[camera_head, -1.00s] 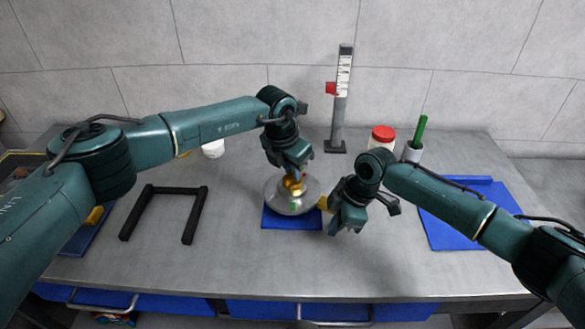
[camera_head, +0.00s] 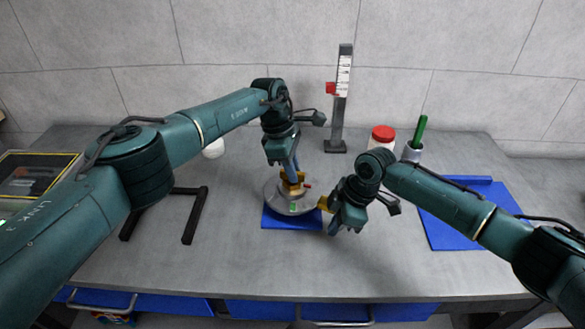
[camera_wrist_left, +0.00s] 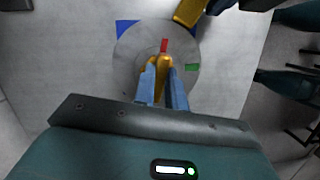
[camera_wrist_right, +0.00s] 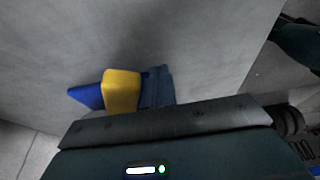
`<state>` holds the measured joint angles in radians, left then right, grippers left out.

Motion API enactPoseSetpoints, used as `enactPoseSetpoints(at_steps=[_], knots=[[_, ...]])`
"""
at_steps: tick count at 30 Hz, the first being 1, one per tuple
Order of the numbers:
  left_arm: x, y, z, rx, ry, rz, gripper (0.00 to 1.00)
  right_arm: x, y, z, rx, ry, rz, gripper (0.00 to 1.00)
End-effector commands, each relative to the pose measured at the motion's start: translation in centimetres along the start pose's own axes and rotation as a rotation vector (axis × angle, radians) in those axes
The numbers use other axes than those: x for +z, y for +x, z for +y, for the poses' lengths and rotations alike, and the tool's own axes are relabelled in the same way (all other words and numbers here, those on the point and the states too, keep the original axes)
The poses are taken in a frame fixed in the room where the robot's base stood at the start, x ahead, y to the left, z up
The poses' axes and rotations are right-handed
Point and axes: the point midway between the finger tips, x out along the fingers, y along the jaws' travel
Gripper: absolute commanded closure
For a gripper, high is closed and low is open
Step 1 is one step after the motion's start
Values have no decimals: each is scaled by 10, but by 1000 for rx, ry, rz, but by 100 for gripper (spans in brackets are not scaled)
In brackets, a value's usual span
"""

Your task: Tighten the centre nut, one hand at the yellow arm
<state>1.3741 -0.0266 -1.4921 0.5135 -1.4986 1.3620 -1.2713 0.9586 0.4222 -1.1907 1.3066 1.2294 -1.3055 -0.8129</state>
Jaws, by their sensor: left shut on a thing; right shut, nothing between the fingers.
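The brass-yellow centre nut (camera_head: 292,187) is at the middle of a grey round disc (camera_head: 272,200), which sits over a blue mat. A red mark (camera_head: 308,185) sticks out beside the nut, and a green mark (camera_head: 293,207) is on the disc. My left gripper (camera_head: 290,172) points down and is shut on the nut; its fingers (camera_wrist_left: 163,88) flank the brass piece in the left wrist view. The yellow arm (camera_head: 323,203) is at the disc's right edge. My right gripper (camera_head: 334,228) is shut and empty beside it; in the right wrist view the yellow arm (camera_wrist_right: 121,91) is left of its fingers (camera_wrist_right: 158,85).
A grey post (camera_head: 340,100) with a scale and red slider stands behind the disc. A red-lidded jar (camera_head: 382,137) and a cup with a green stick (camera_head: 413,150) are back right. A blue tray (camera_head: 455,220) lies right, a black frame (camera_head: 190,215) left. The front table strip is clear.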

Motion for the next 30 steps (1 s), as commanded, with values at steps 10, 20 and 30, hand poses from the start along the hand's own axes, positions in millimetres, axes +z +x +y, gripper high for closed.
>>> enactPoseSetpoints(at_steps=[10, 20, 30], knots=[[0, 0, 0, 0, 0, 2, 100, 2, 0, 3, 1, 2, -1, 100], [0, 0, 0, 0, 1, 3, 100, 8, -3, 18, 1, 2, -1, 100], [-1, 0, 0, 1, 1, 4, 100, 13, -5, 28, 1, 1, 0, 100]])
